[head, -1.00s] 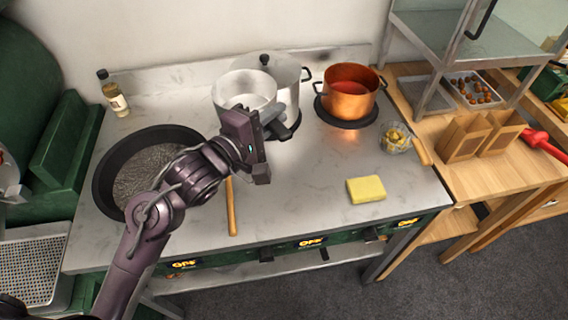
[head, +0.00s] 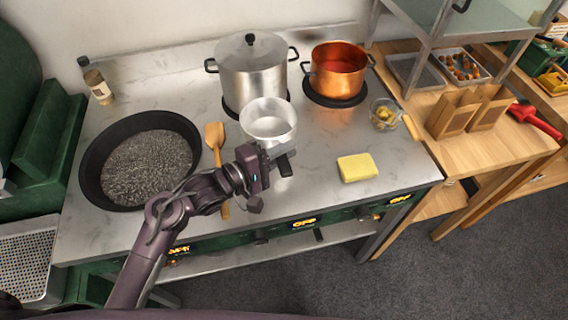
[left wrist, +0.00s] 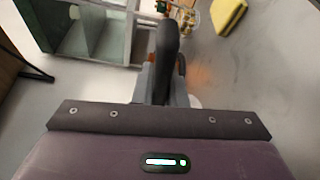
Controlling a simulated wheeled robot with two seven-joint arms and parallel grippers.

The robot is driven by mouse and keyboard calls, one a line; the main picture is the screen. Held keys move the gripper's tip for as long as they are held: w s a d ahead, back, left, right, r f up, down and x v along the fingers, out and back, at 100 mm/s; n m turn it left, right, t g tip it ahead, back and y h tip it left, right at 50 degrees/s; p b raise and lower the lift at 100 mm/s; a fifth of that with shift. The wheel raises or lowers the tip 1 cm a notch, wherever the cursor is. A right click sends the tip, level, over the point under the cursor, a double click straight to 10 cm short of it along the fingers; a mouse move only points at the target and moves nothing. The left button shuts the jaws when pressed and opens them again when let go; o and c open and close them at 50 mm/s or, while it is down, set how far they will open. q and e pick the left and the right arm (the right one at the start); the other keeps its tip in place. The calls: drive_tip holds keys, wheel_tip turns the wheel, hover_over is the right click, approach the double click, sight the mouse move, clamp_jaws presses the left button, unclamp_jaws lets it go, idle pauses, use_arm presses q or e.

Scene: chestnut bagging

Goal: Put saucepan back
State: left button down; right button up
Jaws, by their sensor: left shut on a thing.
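The saucepan (head: 268,121) is a small white-silver pan in the middle of the stove top in the head view. It stands in front of the large lidded pot and looks upright and empty. My left gripper (head: 280,163) is shut on its dark handle, on the pan's near side. In the left wrist view the dark handle (left wrist: 167,50) rises between the jaws; the pan's bowl is mostly hidden there. I cannot tell whether the pan's base touches the counter. My right gripper is not in view.
A lidded steel pot (head: 251,75) and a copper pot (head: 338,72) stand behind. A black pan (head: 97,187) and a wooden spatula (head: 215,140) are at left. A yellow sponge (head: 357,167) and a glass bowl (head: 384,115) are at right. Clear counter lies around the sponge.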

use_arm(q)
wheel_tip(320, 180, down, 5)
drive_tip(key=shift+r, duration=0.15)
drive_tip(key=shift+f, duration=0.25)
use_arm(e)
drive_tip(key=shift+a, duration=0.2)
use_arm(q)
drive_tip(key=shift+f, duration=0.1)
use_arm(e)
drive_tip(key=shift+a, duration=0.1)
use_arm(q)
drive_tip(key=c, duration=1.5)
unclamp_jaws()
drive_tip(key=b+v, duration=0.1)
drive_tip(key=v, duration=1.1)
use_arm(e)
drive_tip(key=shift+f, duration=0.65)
